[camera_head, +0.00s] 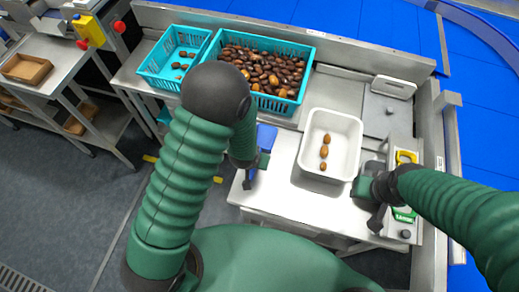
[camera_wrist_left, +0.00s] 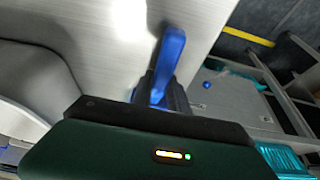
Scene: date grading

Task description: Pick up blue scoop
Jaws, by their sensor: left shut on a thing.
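The blue scoop (camera_head: 266,136) is at the left end of the white worktop, partly hidden by my left arm. My left gripper (camera_head: 249,178) is shut on its blue handle. In the left wrist view the handle (camera_wrist_left: 169,55) stands out beyond the dark fingers of my left gripper (camera_wrist_left: 163,93). Whether the scoop touches the worktop cannot be told. My right gripper (camera_head: 377,216) hangs over the right side of the worktop, beside the white tub. Its finger gap is not clear.
A white tub (camera_head: 309,144) with a few dates stands mid-worktop. A teal crate (camera_head: 309,62) full of dates and a second teal crate (camera_head: 154,70) with a few stand behind. A grey scale (camera_head: 386,120) is at the back right. Bare worktop (camera_head: 276,190) lies left of the tub.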

